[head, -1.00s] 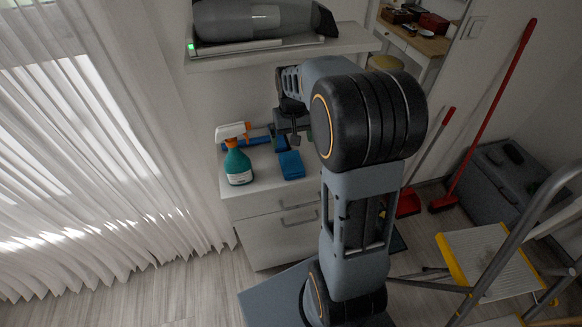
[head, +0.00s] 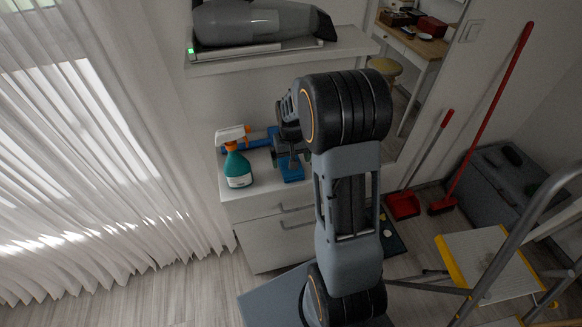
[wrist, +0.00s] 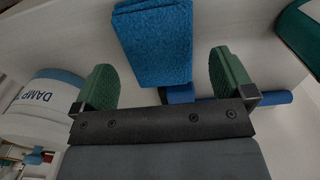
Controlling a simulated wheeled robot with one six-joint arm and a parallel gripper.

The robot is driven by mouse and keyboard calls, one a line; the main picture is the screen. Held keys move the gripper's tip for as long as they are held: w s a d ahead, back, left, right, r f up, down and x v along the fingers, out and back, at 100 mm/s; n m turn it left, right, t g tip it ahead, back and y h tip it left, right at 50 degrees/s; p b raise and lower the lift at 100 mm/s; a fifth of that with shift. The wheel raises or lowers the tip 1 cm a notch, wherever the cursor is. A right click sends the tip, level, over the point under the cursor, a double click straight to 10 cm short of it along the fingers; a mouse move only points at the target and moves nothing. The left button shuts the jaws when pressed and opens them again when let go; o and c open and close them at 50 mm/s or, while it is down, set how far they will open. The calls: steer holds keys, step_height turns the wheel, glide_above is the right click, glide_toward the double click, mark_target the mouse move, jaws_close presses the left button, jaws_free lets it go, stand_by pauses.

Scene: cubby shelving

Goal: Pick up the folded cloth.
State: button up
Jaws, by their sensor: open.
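The folded cloth (head: 291,170) is blue and lies on top of the white drawer cabinet, partly covered by my gripper in the head view. In the wrist view the cloth (wrist: 155,45) is a thick blue block at the top centre. My gripper (wrist: 164,72) is open, its two green-padded fingers standing left and right of the cloth's near end. No finger visibly touches it. In the head view my gripper (head: 287,152) is over the cloth, its fingertips hard to make out.
A teal spray bottle (head: 237,167) with an orange and white head stands left of the cloth. A blue tool (head: 256,143) lies behind. A white tub marked DAMP (wrist: 44,108) shows in the wrist view. A shelf with a grey vacuum (head: 262,22) hangs above.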

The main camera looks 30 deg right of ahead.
steer(key=shift+f, duration=1.65)
steer(key=shift+c, duration=0.2)
steer(key=c, duration=1)
steer(key=shift+c, duration=0.2)
steer(key=shift+r, duration=0.15)
